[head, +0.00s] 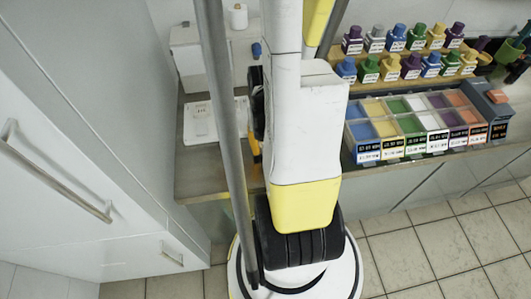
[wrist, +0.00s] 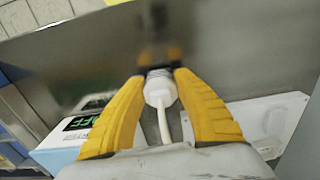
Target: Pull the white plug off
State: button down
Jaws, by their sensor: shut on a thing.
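The white plug (wrist: 160,92) is in the middle of the wrist view, with a white cable (wrist: 163,125) running from it toward the camera. My gripper (wrist: 158,76) has its two yellow fingers closed on the plug, one on each side. A grey ringed part shows at the plug's far end, between the fingertips. A blurred dark shape lies beyond it; I cannot tell whether the plug touches anything there. In the head view my gripper (head: 255,138) is mostly hidden behind my arm, and the plug cannot be made out.
A white plate (head: 200,123) lies on the counter beside a white box (head: 187,55). A colour-compartment tray (head: 350,140) and several small bottles (head: 391,67) stand to the right. A white cabinet (head: 75,150) is at left. A box marked "OFF" (wrist: 82,123) shows in the wrist view.

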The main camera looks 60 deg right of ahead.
jog(key=shift+f, duration=0.25)
jog(key=c, duration=1)
grip_release()
jog(key=shift+o, duration=0.2)
jog(key=shift+r, duration=0.2)
notch_tip(320, 180, up, 12)
jog(key=shift+f, duration=0.15)
jog(key=shift+s+a, duration=0.1)
jog(key=shift+s, duration=0.05)
